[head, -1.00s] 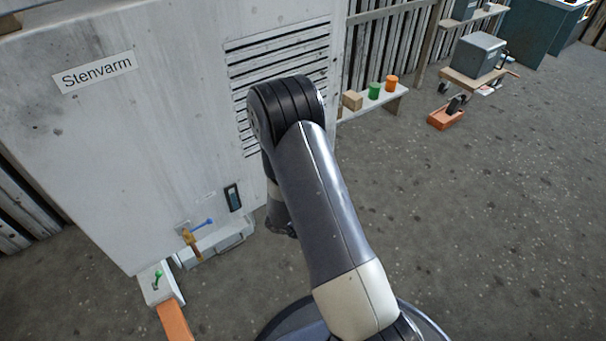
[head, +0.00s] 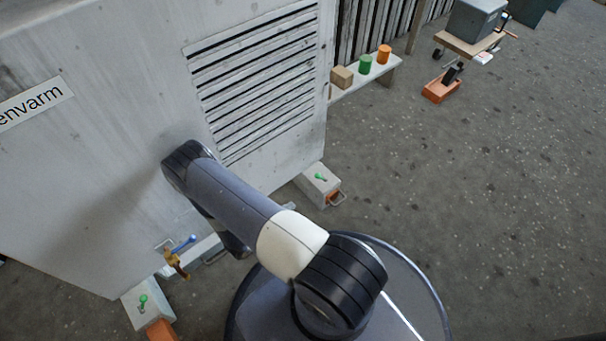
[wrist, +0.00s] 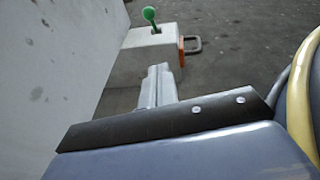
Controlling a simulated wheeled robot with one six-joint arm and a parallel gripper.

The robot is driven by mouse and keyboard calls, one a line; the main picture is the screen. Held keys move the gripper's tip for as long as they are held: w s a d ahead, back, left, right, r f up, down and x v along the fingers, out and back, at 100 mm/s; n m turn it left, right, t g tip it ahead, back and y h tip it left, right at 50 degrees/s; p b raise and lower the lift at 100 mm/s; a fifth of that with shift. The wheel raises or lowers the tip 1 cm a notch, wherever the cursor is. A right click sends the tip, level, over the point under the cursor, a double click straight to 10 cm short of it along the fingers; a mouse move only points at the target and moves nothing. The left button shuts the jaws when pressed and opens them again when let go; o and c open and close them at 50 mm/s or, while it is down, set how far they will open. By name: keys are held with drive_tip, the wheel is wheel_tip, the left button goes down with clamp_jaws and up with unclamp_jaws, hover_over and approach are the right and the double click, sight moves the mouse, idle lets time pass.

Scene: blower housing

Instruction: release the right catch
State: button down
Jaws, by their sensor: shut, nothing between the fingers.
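The right catch is a small green lever (head: 320,177) on top of a pale box (head: 318,190) at the right foot of the big grey housing (head: 120,170). In the wrist view the green lever (wrist: 150,16) has a round knob and stands up from the pale box (wrist: 143,56) at the top. My gripper (wrist: 161,70) shows there as pale metal fingers, shut and empty, pointing at the box. A gap seems to lie between the fingertips and the lever. In the head view my arm hides most of the gripper.
A second green lever (head: 143,302) sits on a box at the housing's left foot. A blue-handled brass valve (head: 178,255) is between them. The right box has a metal loop handle (head: 337,198) on its side. The floor to the right (head: 470,210) is clear.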

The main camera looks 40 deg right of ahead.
drive_tip(key=shift+w+f, duration=0.15)
drive_tip(key=b, duration=0.5)
approach(320, 177)
drive_tip(key=shift+w+d+f, duration=1.05)
drive_tip(key=shift+d+f, duration=1.35)
drive_tip(key=shift+d, duration=0.7)
drive_tip(key=shift+r, duration=0.1)
